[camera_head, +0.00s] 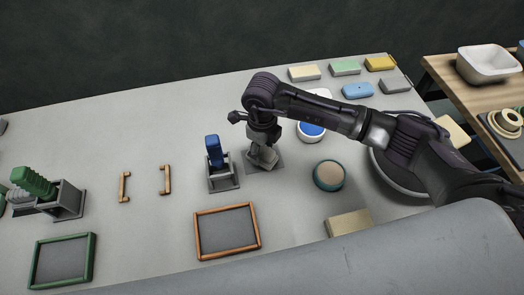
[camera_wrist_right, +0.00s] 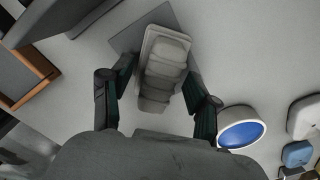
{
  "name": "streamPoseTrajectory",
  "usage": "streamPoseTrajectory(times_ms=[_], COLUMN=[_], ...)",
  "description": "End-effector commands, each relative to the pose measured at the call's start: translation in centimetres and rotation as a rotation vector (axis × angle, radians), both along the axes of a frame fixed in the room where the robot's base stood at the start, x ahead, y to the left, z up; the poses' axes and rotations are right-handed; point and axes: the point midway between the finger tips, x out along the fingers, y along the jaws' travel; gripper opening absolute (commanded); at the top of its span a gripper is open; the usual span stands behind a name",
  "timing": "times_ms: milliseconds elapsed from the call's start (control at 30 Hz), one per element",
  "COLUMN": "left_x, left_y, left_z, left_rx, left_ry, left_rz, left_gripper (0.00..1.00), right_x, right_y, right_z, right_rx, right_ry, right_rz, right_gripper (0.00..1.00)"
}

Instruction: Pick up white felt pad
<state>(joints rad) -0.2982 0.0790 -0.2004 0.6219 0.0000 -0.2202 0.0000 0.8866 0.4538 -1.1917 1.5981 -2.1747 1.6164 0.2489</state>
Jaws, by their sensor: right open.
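A small white pad (camera_head: 320,93) lies at the back, partly hidden behind my right arm in the head view. A white rounded pad (camera_wrist_right: 304,117) shows at the right edge of the right wrist view; I cannot tell if either is felt. My right gripper (camera_head: 262,148) is open above a pale grey ribbed block (camera_head: 263,158) on a dark grey square plate (camera_head: 277,166). In the right wrist view the right gripper (camera_wrist_right: 160,75) has its fingers on either side of this block (camera_wrist_right: 163,68); contact is unclear. My left gripper is not in view.
A blue-topped white round dish (camera_head: 311,131) and a tan-topped round pot (camera_head: 329,175) stand right of the gripper. A blue piece in a grey stand (camera_head: 222,177) is close on the left. Cream, green, yellow and blue pads (camera_head: 357,90) lie at the back right.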

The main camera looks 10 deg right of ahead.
Motion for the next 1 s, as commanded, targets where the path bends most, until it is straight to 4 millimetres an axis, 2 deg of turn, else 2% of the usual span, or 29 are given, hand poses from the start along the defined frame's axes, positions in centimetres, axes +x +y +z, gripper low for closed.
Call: streamPoseTrajectory(times_ms=[200, 567, 867, 1000], left_x=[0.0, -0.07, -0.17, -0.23], left_y=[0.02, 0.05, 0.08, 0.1], left_z=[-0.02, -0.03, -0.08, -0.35], left_rx=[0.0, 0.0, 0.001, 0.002], left_ry=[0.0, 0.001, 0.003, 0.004], left_rz=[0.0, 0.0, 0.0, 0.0], left_gripper=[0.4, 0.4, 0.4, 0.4], right_x=[-0.01, 0.01, 0.03, 0.09], right_y=[0.02, 0.01, 0.01, 0.03], right_z=[-0.09, -0.06, 0.05, 0.68], right_rx=[0.001, 0.001, 0.001, 0.002], right_ry=[-0.001, -0.001, -0.001, -0.002], right_rz=[0.001, 0.0, 0.0, 0.0], right_gripper=[0.6, 0.0, 0.0, 0.0])
